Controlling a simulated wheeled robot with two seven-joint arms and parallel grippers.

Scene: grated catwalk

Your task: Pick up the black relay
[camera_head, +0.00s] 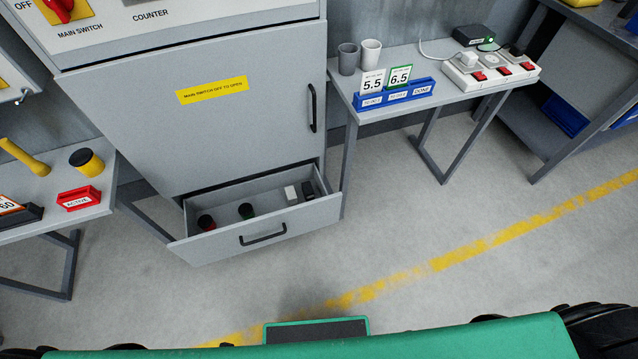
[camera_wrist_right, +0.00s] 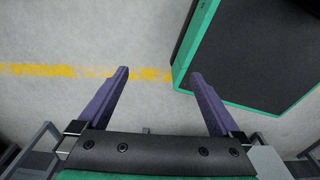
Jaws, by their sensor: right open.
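A small black block that looks like the black relay (camera_head: 308,190) sits at the right end of the open drawer (camera_head: 262,238), below the grey cabinet door. A white block (camera_head: 291,193) stands just left of it. My right gripper (camera_wrist_right: 159,75) is open and empty in the right wrist view, over bare floor, beside a green-edged dark part of my own body. The relay does not show in that view. Neither gripper shows in the head view.
The drawer also holds a red-and-black piece (camera_head: 206,223) and a green-and-black piece (camera_head: 246,210). A table with a power strip (camera_head: 490,70), cups and blue label holder (camera_head: 394,94) stands right. Another table with a red ACTIVE block (camera_head: 78,199) stands left. Floor in front is clear.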

